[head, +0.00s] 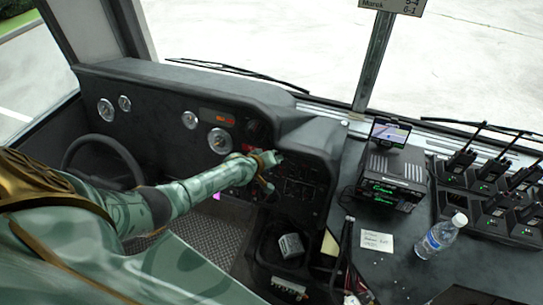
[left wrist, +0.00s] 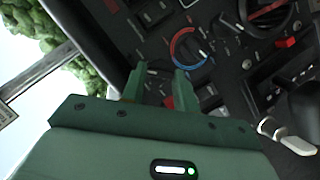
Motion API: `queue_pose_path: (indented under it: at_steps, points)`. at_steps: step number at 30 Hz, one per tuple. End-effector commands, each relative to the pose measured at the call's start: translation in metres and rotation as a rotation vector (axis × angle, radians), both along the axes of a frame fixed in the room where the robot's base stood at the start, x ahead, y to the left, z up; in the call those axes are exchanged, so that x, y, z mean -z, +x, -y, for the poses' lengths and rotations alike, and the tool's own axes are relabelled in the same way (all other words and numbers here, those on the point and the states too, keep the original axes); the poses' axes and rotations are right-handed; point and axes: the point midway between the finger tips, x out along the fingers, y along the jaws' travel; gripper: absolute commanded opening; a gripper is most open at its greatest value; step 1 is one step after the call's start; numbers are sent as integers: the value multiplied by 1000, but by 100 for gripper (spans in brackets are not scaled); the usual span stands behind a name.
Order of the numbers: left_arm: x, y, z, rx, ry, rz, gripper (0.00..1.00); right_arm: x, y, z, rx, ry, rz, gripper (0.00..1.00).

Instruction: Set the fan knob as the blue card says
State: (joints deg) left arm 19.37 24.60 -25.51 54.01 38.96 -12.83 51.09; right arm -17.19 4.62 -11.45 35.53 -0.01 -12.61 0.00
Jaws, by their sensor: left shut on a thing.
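My left gripper (head: 268,168) reaches the dark control panel (head: 299,190) right of the steering wheel. In the left wrist view its two green fingers (left wrist: 158,80) point at the panel, apart, with a small dark part between them. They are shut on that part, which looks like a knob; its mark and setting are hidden. A dial with a red and blue ring (left wrist: 188,47) is just beyond the right finger. No card looks clearly blue. A pale card (head: 377,240) on the right counter has writing too small to read. My right gripper is not in view.
A larger dark knob (left wrist: 268,12) and a red switch (left wrist: 285,42) are nearby on the panel. A sign (head: 394,5) hangs at the top, cut off, reading "Marek" and "0-1". A bottle (head: 441,236), a ticket device (head: 391,175) and several radios (head: 497,150) stand right.

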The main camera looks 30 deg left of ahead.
Motion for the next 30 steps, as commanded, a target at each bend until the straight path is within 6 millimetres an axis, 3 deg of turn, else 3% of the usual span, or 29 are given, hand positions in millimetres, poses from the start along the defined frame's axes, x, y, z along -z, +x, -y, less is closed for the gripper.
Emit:
queue_pose_path:
  at_steps: [3, 12, 30]
  points:
    - [-4, 0, 3, 36, 94, -28, 7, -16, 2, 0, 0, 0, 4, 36]
    - [-2, 0, 4, 114, 301, -78, 7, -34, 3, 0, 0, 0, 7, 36]
    - [1, 0, 5, 171, 451, -113, 7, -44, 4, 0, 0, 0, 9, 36]
